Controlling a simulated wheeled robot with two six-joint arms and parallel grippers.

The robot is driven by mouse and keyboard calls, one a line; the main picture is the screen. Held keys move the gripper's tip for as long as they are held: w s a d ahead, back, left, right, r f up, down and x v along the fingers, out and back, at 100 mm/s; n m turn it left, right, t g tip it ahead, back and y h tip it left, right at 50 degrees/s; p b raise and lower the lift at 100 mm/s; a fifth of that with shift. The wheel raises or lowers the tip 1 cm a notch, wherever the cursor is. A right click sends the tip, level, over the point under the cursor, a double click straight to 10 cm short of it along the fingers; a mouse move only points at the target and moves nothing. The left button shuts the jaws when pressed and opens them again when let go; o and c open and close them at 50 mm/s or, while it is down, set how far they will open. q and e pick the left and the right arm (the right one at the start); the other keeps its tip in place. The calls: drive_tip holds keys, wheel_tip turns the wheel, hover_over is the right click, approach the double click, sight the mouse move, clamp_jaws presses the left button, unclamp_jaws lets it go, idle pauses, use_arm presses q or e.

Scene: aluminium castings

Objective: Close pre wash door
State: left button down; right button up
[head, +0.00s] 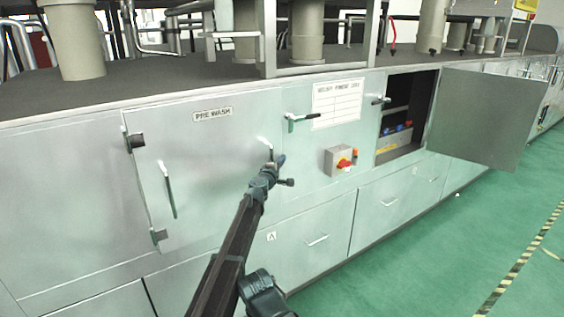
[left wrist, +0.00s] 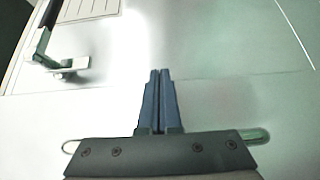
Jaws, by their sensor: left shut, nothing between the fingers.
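The pre wash door (head: 215,165) is a pale metal panel labelled PRE WASH. It has two dark hinges on its left edge and a vertical bar handle (head: 168,190). The door looks flush, or nearly flush, with the cabinet front; its lower right part is hidden behind my left arm. A small latch (head: 270,149) shows near its right edge. My left gripper (head: 281,160) is in front of the door's right edge, just by this latch. In the left wrist view its blue fingers (left wrist: 160,78) are together and empty before a pale panel. Contact cannot be told. My right gripper is not seen.
A second latch handle (head: 300,118) and a notice sheet (head: 337,102) are right of the door. A grey switch box (head: 341,160) with a red knob sticks out. Further right, another cabinet door (head: 487,118) stands wide open. The green floor (head: 430,260) is clear.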

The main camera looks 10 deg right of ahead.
use_arm(q)
drive_tip(key=shift+w+a, duration=0.2)
drive_tip(key=shift+a, duration=0.3)
drive_tip(key=s+a+f+m+g, duration=0.2)
drive_tip(key=s+a, duration=0.1)
drive_tip(key=s, duration=0.5)
drive_tip(key=s+a+f+m+g+h, duration=0.1)
drive_tip(key=s+a+f+m, duration=0.2)
drive_tip(key=s, duration=0.4)
drive_tip(key=s+a+f+m+g, duration=0.15)
drive_tip(key=s+a, duration=0.25)
drive_tip(key=s, duration=0.4)
drive_tip(key=s+a+f+m+g+y, duration=0.3)
drive_tip(key=s+a+f+g+y, duration=0.35)
drive_tip(key=s+a, duration=0.7)
drive_tip(key=s+a+f+m+g+y, duration=0.2)
drive_tip(key=s+a+f+g+y, duration=0.15)
drive_tip(key=s+a+f, duration=0.8)
drive_tip(key=s+d+r+m+g+y+p, duration=0.1)
drive_tip(key=s+d+r+m, duration=0.3)
drive_tip(key=s+d, duration=0.5)
drive_tip(key=shift+d+p, duration=0.35)
drive_tip(key=shift+d, duration=0.15)
